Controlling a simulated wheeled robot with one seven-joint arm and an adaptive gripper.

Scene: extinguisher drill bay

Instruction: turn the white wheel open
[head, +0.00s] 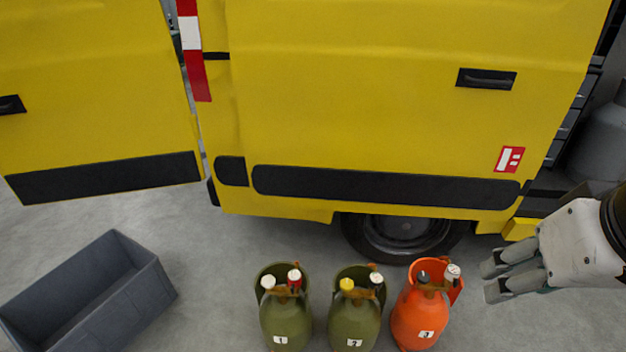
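Three gas cylinders stand in a row on the floor in the head view. The green cylinder marked 2 (354,322) has a yellow knob (346,285) and a whitish knob (376,278). The orange cylinder marked 3 (419,318) has a dark knob (423,277) and a white knob (452,271). I cannot tell which is the white wheel. My gripper (488,280) is right of the orange cylinder, apart from it, nothing visibly held; its finger opening is unclear.
A yellow van (380,120) with a black wheel (400,232) stands behind the cylinders. A grey crate (130,308) is on the floor at left. A grey tank (603,145) is at the right edge. Floor is clear between crate and cylinders.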

